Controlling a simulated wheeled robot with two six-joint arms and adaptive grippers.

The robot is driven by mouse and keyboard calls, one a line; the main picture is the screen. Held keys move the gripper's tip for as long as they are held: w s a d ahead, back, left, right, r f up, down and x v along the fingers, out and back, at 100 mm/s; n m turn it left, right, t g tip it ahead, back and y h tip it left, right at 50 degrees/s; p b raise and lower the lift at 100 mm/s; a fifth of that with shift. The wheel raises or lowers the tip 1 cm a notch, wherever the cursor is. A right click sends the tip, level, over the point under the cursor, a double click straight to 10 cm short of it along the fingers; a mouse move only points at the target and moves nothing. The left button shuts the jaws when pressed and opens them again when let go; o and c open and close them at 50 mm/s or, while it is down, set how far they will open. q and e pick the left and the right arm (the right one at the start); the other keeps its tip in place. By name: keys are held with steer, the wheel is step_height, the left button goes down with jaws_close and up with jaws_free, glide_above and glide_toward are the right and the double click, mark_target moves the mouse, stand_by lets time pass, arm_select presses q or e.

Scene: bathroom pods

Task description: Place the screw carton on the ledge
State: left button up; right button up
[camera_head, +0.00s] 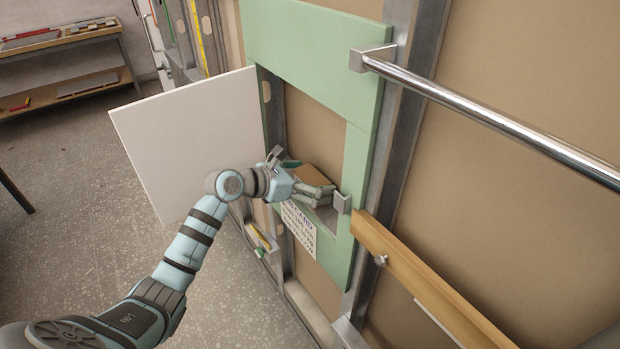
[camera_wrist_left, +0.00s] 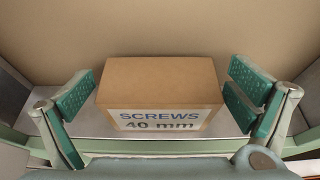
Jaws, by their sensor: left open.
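The screw carton (camera_wrist_left: 158,83) is a brown box with a white label reading "SCREWS 40 mm". In the left wrist view it stands upright on the pale ledge (camera_wrist_left: 92,124), against a tan back panel. My left gripper (camera_wrist_left: 160,104) is open, with one green-padded finger on each side of the carton and a visible gap on both sides. In the head view my left gripper (camera_head: 303,183) reaches into the wall opening, and the carton's brown top (camera_head: 312,174) shows there, partly hidden by the fingers. The ledge (camera_head: 328,217) shows below it. My right gripper is not in view.
A green board (camera_head: 361,185) frames the opening. A chrome rail (camera_head: 490,120) and a wooden beam (camera_head: 425,275) stick out to the right. A white panel (camera_head: 190,135) stands left of the opening. A shelf unit (camera_head: 65,65) stands far left; the floor between is mostly clear.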

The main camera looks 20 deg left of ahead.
arm_select(q)
steer(key=shift+r, duration=0.25)
steer(key=v, duration=1.2)
steer(key=shift+p, duration=0.3)
steer(key=shift+d, duration=0.1)
